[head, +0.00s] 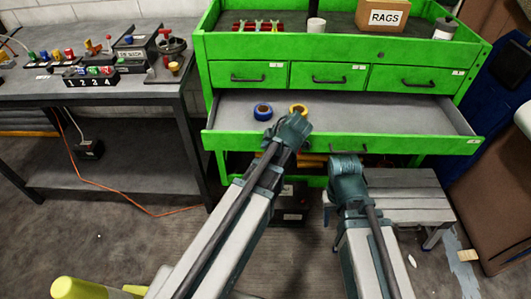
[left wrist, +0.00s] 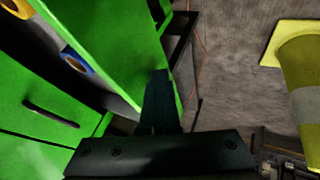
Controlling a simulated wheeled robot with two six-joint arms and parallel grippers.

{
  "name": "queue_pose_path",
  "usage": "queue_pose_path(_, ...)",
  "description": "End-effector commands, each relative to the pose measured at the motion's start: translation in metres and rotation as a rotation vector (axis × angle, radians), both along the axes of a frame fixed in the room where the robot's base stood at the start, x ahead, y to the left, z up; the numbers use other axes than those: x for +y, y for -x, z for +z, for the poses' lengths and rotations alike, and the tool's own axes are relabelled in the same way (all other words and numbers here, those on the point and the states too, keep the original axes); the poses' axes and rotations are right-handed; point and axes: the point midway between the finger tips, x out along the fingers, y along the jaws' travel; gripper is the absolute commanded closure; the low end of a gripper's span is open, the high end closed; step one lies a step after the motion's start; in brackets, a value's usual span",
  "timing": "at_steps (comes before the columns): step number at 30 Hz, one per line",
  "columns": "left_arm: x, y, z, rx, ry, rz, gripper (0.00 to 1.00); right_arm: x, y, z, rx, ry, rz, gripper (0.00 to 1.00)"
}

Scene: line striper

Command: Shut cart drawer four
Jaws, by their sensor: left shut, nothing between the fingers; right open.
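The green cart's wide drawer four (head: 400,115) is pulled out below a row of three smaller shut drawers. A blue tape roll (head: 263,112) and a yellow tape roll (head: 298,109) lie inside it; the blue roll also shows in the left wrist view (left wrist: 76,61). My left gripper (head: 294,127) is at the drawer's front, left of its middle; its fingers (left wrist: 160,85) are shut and empty, close to the green front panel (left wrist: 115,40). I cannot tell whether they touch it. My right gripper (head: 346,160) is open, just below the front near the drawer handle.
A grey workbench (head: 100,92) with colored parts stands at left. A grey step stool (head: 408,205) stands below the cart at right. A yellow cone (left wrist: 307,80) stands on the floor. A rags box (head: 383,17) sits on the cart top.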

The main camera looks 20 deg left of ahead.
Motion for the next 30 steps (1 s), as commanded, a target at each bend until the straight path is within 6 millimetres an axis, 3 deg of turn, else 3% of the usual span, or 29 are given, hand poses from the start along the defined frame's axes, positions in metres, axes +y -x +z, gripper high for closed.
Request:
queue_pose_path(1, 0.004, -0.021, 0.000, -0.001, -0.001, 0.004, 1.00, 0.000, 0.000, 0.000, 0.000, 0.000, 0.000, 0.53)
queue_pose_path(3, 0.010, -0.040, 0.000, -0.001, 0.000, 0.003, 1.00, 0.000, 0.000, 0.000, 0.000, 0.000, 0.000, 0.53)
queue_pose_path(18, 0.047, -0.171, 0.000, -0.001, 0.000, 0.000, 1.00, 0.000, 0.000, 0.000, 0.000, 0.000, 0.000, 0.53)
queue_pose_path(24, 0.059, -0.210, 0.000, -0.001, 0.001, 0.002, 1.00, 0.000, 0.000, 0.000, 0.000, 0.000, 0.000, 0.53)
queue_pose_path(30, 0.067, -0.236, 0.000, -0.001, 0.001, -0.001, 1.00, 0.000, 0.000, 0.000, 0.000, 0.000, 0.000, 0.53)
